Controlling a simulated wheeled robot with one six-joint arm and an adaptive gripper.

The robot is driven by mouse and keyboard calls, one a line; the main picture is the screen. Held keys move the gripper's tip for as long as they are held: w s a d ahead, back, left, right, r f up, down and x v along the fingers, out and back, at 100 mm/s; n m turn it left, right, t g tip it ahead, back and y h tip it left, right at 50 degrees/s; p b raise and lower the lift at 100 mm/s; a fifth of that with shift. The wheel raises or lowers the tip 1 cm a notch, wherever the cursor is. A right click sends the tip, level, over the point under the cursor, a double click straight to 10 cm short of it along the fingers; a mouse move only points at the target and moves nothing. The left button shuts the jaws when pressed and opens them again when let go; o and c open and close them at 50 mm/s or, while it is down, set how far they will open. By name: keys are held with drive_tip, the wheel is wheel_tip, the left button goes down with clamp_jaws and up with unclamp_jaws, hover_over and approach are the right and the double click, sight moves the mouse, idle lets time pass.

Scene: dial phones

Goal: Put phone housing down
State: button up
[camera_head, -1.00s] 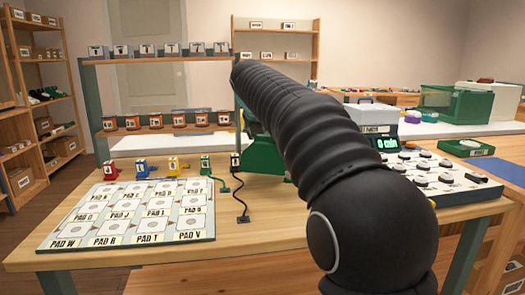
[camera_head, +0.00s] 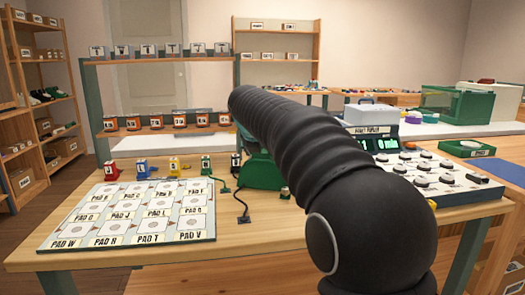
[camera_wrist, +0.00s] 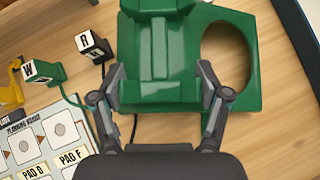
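The green phone housing (camera_wrist: 160,60) fills the upper middle of the wrist view. It has a ribbed raised middle and a flat side plate with a large round hole, through which wood shows. My gripper (camera_wrist: 161,80) has one finger on each side of the raised body, apparently touching its sides. In the head view the housing (camera_head: 261,171) is partly hidden behind my black arm, low over the wooden table (camera_head: 265,230). I cannot tell whether its underside touches the table.
A planning board (camera_head: 130,215) with labelled pads lies left of the housing. Small coloured label blocks (camera_head: 174,165) with cords stand behind it. A white button panel (camera_head: 435,180) is at the right. A two-tier rack (camera_head: 165,130) stands at the back. Bare table lies in front.

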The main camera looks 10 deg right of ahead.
drive_tip(key=shift+o, duration=1.2)
drive_tip(key=shift+s+r, duration=0.1)
drive_tip(key=shift+r, duration=0.2)
drive_tip(key=v, duration=1.1)
drive_tip(key=shift+s+a+r, duration=0.2)
drive_tip(key=shift+s+r, duration=0.05)
